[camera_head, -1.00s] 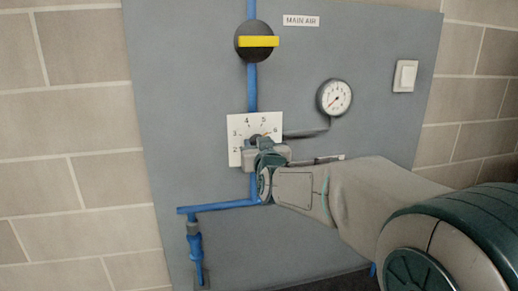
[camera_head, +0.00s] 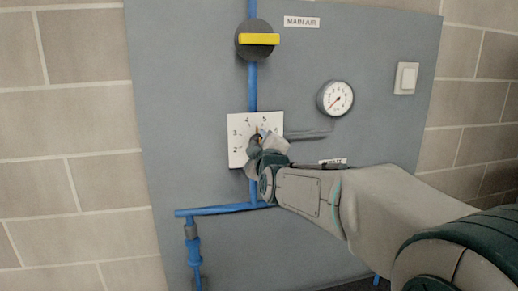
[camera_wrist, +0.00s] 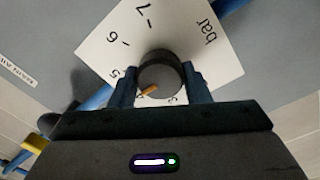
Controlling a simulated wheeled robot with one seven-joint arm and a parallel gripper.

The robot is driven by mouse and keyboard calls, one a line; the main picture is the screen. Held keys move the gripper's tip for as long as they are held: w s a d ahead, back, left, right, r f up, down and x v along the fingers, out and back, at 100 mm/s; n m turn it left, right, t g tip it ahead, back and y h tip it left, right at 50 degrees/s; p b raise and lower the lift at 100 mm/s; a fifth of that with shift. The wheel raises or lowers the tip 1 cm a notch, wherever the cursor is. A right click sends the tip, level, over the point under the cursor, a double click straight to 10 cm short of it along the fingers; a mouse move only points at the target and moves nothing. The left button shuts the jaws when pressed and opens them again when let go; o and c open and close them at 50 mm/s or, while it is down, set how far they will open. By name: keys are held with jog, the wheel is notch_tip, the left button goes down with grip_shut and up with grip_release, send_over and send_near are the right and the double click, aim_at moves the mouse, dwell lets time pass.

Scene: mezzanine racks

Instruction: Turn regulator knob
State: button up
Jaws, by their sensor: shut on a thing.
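The regulator knob is a dark round knob (camera_wrist: 160,72) with an orange pointer mark, at the centre of a white dial plate (camera_wrist: 103,38) marked in bar. In the wrist view my gripper (camera_wrist: 161,80) is shut on the knob, with one finger on each side. The pointer lies between the 5 and the 3, by the partly hidden 4. In the head view my gripper (camera_head: 264,144) is tilted in front of the dial plate (camera_head: 237,121) and covers most of the knob and the plate's lower right.
A pressure gauge (camera_head: 335,98) is right of the dial, with a white switch (camera_head: 405,78) beyond it. A dark valve with a yellow handle (camera_head: 259,39) is above, on the blue pipe (camera_head: 252,88). A MAIN AIR label (camera_head: 301,22) is at the top. The grey panel's left side is clear.

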jog(key=n+b, duration=0.1)
jog(key=n, duration=0.2)
jog(key=shift+f+n, duration=0.15)
jog(key=shift+n, duration=0.25)
jog(key=n+b, duration=0.1)
jog(key=n, duration=0.2)
jog(key=shift+f+n+y, duration=0.1)
jog(key=shift+n+y, duration=0.2)
jog(key=shift+n, duration=0.1)
jog(key=n+b, duration=0.2)
jog(key=n, duration=0.2)
jog(key=shift+n+b, duration=0.55)
jog(key=shift+n, duration=0.85)
jog(key=o, duration=1)
